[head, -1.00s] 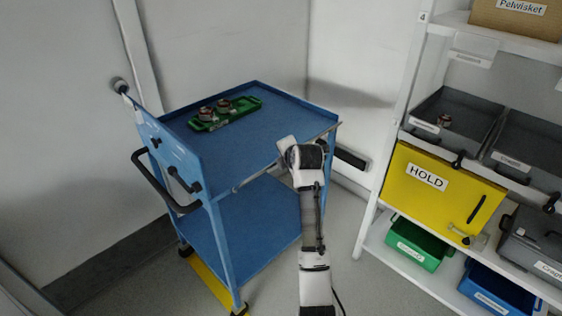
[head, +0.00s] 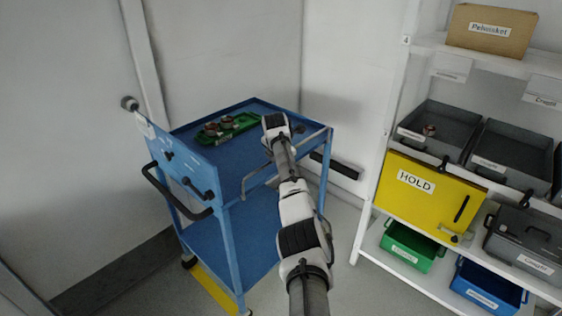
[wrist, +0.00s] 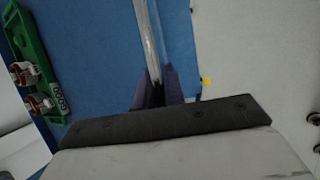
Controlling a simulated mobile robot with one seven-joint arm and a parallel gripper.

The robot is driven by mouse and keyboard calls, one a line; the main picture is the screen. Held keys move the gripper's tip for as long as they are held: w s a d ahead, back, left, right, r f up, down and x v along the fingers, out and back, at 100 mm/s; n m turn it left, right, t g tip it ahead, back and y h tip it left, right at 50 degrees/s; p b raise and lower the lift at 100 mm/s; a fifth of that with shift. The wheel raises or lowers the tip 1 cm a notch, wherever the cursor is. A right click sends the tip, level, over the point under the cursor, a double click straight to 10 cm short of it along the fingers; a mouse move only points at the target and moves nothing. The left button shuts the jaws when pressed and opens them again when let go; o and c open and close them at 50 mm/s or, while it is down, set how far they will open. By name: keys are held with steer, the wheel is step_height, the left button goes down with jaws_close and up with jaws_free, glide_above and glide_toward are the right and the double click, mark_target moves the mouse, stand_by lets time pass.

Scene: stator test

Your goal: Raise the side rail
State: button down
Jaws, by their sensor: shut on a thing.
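The side rail (head: 314,137) is a thin grey metal bar along the near right edge of the blue cart (head: 215,230). In the head view my arm crosses in front of the middle of the rail and hides the fingers.
A green tray (head: 245,121) with metal-and-copper parts lies on the cart's top shelf. The cart's dark push handle (head: 172,196) is at left. A white shelf rack with bins and a yellow HOLD panel (head: 428,193) stands at right. Walls close in behind the cart.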

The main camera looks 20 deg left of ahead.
steer(key=shift+w+a+h, duration=0.15)
steer(key=shift+a+h, duration=0.05)
steer(key=shift+h, duration=0.3)
stand_by(0.5)
steer(key=c, duration=1.5)
jaws_free()
steer(key=shift+f, duration=0.1)
steer(key=b+v, duration=0.3)
steer(key=v, duration=1.1)
steer(key=shift+w+a, duration=0.1)
steer(key=shift+w, duration=0.05)
